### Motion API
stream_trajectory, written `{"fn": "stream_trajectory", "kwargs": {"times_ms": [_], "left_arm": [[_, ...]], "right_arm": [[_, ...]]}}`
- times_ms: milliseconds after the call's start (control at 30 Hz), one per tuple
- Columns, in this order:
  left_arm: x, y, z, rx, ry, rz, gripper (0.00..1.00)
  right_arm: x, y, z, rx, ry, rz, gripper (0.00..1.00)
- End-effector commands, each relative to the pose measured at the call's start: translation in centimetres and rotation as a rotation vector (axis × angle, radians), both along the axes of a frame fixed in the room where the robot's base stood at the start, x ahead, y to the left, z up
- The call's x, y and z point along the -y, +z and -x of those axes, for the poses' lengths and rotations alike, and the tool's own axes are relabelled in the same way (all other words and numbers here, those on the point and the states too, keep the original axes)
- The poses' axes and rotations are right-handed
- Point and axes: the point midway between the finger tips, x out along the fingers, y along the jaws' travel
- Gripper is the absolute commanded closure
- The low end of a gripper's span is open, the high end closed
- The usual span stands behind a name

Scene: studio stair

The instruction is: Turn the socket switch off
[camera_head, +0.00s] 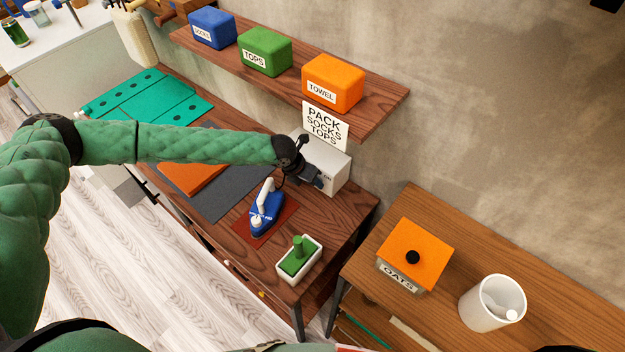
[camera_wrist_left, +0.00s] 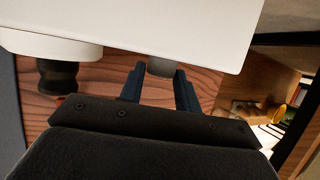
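The socket box (camera_head: 325,160) is a pale grey-white box at the back of the dark wood table, below the shelf. Its front is partly hidden by my left gripper (camera_head: 308,178), which is at that face. In the left wrist view the pale box (camera_wrist_left: 190,25) fills the top. A short grey knob (camera_wrist_left: 160,68) sticks out of it, perhaps the switch. My left gripper's two dark blue fingers (camera_wrist_left: 160,90) stand apart, one on each side of the knob; contact cannot be told. A black plug-like piece (camera_wrist_left: 58,77) is on the left. My right gripper is not in view.
A blue iron (camera_head: 266,208) stands on a red-brown mat in front of the box. A white tub with a green block (camera_head: 297,258) is nearer. The shelf (camera_head: 385,100) with blue, green and orange boxes overhangs behind. A "PACK SOCKS TOPS" sign (camera_head: 325,125) is above the box.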

Motion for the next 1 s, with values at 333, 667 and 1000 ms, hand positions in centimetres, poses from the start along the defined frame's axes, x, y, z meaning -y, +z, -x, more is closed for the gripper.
{"fn": "stream_trajectory", "kwargs": {"times_ms": [333, 667, 1000], "left_arm": [[0.0, 0.0, 0.0, 0.001, 0.0, 0.001, 0.48], [-1.6, 2.5, 0.4, 0.002, 0.002, 0.001, 0.48], [-3.3, 6.3, 1.1, 0.002, 0.002, 0.0, 0.48]], "right_arm": [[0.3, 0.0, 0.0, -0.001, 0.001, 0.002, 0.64], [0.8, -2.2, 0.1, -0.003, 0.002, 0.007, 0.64], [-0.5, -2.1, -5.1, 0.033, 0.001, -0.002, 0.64]]}}
